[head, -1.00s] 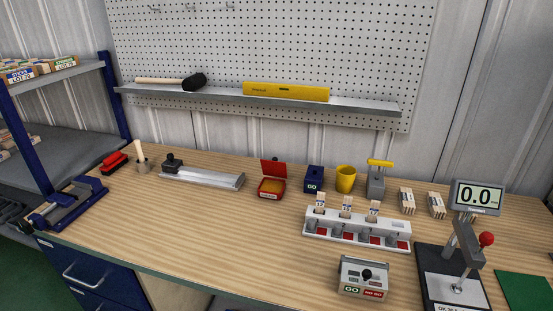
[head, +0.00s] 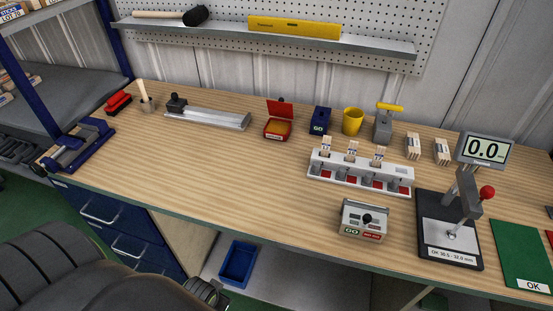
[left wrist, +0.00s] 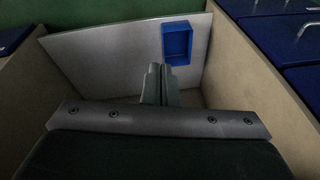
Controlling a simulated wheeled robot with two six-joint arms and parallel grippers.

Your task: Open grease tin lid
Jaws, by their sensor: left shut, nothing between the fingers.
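My left gripper (left wrist: 160,72) is shut and empty in the left wrist view, pointing at the space under the bench. In the head view my left arm shows at the lower left, in front of the bench and well away from the tin. My right gripper is not in view.
A blue bin (head: 238,263) sits on the shelf under the bench. A metal channel (head: 208,119) lies left of the tin.

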